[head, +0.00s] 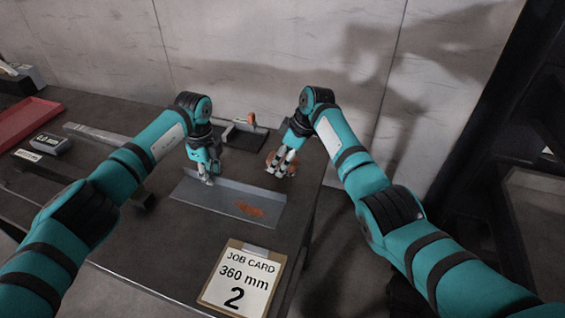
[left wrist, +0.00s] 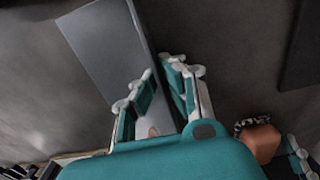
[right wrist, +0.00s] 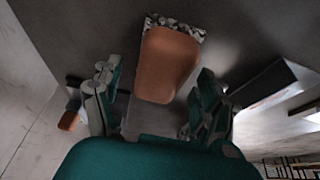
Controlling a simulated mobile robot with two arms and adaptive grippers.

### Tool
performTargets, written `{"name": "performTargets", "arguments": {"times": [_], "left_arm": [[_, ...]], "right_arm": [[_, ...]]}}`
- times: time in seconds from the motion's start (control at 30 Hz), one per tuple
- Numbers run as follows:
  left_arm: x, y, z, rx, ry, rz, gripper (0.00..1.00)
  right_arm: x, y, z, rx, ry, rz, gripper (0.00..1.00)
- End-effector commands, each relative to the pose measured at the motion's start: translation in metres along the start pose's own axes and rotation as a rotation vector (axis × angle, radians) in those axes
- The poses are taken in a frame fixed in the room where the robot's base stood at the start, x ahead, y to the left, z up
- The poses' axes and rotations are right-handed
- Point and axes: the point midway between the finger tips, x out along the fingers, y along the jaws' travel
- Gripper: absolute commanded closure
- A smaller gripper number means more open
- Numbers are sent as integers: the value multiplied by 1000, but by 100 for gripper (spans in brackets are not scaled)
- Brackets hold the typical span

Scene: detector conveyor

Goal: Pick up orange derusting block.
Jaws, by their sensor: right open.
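The orange derusting block (right wrist: 168,62) has a rounded orange body and a speckled grey gritty edge. It lies on the table to the right of the metal angle piece (head: 213,190), partly hidden by my right gripper in the head view. My right gripper (right wrist: 155,95) is open, its fingers apart on either side of the block's near end in the right wrist view, not visibly closed on it. My left gripper (head: 208,180) has its fingers close together on the upright flange of the metal angle piece. The block also shows in the left wrist view (left wrist: 260,140).
A rusty patch (head: 249,209) marks the angle piece. A job card (head: 238,280) reading "360 mm 2" lies at the front. A dark holder with an orange-handled tool (head: 251,119) stands behind. A red tray (head: 28,125) and small display device (head: 50,144) are at left. The table's right edge is close to the block.

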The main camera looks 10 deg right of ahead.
Motion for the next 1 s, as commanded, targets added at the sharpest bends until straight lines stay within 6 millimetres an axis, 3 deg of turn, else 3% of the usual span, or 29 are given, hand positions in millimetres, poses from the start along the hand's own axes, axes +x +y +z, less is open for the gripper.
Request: {"name": "performTargets", "arguments": {"times": [0.27, 0.73, 1.0], "left_arm": [[0, 0, 0, 0, 0, -1, 100], [0, 0, 0, 0, 0, -1, 100], [0, 0, 0, 0, 0, -1, 100]], "right_arm": [[2, 0, 0, -1, 0, 1, 26], [2, 0, 0, 0, 0, 1, 88], [-1, 1, -2, 0, 2, 3, 89]]}}
